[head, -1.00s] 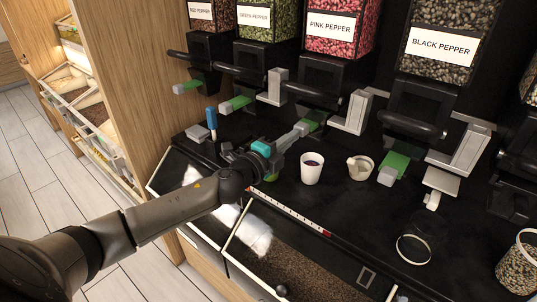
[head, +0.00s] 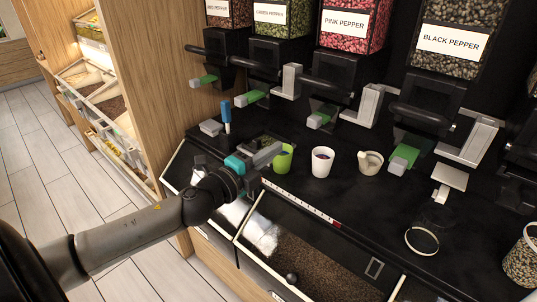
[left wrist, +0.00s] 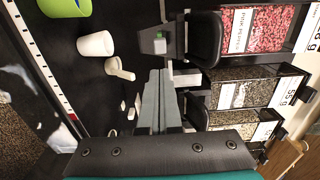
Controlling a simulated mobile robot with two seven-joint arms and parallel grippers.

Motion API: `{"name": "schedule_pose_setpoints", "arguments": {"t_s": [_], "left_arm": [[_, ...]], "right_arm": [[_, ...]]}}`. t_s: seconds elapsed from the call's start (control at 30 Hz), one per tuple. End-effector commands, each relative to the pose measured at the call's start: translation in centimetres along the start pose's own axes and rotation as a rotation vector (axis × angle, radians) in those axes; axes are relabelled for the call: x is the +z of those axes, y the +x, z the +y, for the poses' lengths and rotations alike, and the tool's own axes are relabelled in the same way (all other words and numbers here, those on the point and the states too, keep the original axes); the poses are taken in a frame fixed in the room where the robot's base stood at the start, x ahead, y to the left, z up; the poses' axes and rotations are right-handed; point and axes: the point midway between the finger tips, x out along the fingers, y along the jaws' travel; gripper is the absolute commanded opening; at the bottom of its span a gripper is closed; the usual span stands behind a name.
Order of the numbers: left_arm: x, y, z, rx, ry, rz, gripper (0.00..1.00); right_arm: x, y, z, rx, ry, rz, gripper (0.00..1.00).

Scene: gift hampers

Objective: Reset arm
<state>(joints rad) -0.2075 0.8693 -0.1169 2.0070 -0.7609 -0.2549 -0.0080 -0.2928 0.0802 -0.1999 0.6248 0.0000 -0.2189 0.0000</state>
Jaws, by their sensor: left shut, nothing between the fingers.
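My left gripper (head: 268,153) is shut and empty. In the head view it hovers over the left part of the black counter, just left of a green cup (head: 283,158). In the left wrist view its fingers (left wrist: 158,100) lie together with nothing between them. My right gripper is not in view.
Pepper dispensers with black handles and green tabs line the back, including pink pepper (head: 348,25) and black pepper (head: 456,42). A blue-handled tool (head: 226,115) stands at the left. A clear jar of peppercorns (head: 522,262) stands at the right. Bins (head: 310,268) sit along the front.

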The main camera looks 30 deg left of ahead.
Motion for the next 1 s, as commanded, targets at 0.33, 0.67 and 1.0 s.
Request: {"name": "schedule_pose_setpoints", "arguments": {"t_s": [0.33, 0.67, 1.0], "left_arm": [[0.0, -1.3, -0.1, -0.001, 0.001, 0.0, 0.0], [3.0, -1.7, 6.2, 0.104, -0.115, -0.1, 0.0], [6.4, -10.2, 29.9, 0.484, -0.556, -0.457, 0.0]], "right_arm": [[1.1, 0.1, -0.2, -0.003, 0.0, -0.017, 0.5], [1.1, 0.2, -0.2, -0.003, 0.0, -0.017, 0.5], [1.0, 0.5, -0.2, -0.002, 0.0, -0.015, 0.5]]}}
